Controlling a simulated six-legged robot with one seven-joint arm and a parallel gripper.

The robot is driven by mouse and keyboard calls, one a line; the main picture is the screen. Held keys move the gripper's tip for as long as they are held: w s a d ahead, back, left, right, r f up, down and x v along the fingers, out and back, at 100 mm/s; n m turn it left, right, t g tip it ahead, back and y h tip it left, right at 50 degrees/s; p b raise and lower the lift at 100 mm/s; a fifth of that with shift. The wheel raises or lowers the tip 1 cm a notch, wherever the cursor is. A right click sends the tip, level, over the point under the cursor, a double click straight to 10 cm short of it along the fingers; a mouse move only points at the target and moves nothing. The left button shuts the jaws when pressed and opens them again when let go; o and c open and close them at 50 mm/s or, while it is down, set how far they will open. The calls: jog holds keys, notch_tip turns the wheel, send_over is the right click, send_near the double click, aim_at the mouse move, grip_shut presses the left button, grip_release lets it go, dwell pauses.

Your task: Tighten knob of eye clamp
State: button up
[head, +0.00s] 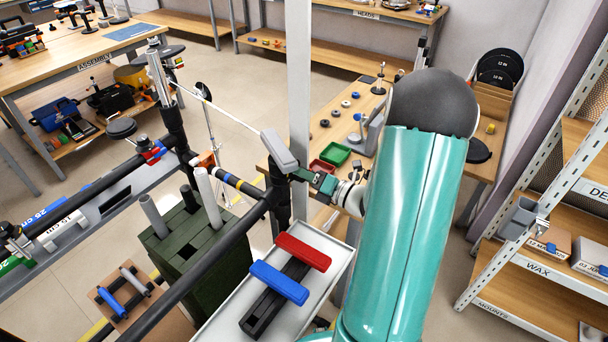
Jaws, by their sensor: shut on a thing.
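The eye clamp (279,178) is a small dark fitting near the middle of the head view, by the upright black post at the end of the long black bar. A pale grey block (279,150) sits just above it. My gripper (302,174) comes in from the right, level with the clamp. Its jaws are shut at the clamp's right side, on what appears to be the knob. The knob itself is hidden by the fingers, and I cannot tell how far it is turned.
The long black bar (212,263) crosses close on the left. A white tray (325,297) below holds red and blue-handled pieces. A dark green crate (187,255) stands behind the bar. A workbench (283,150) with small parts lies beyond, and shelving (545,225) stands at the right.

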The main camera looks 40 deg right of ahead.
jog(key=m, duration=0.5)
jog(key=shift+d+f+m, duration=0.1)
jog(key=shift+m, duration=0.2)
jog(key=m, duration=0.5)
jog(key=shift+m, duration=0.4)
jog(key=o, duration=1)
jog(key=shift+s, duration=0.1)
jog(key=v, duration=1.3)
jog(key=shift+s, duration=0.3)
jog(key=shift+d, duration=0.15)
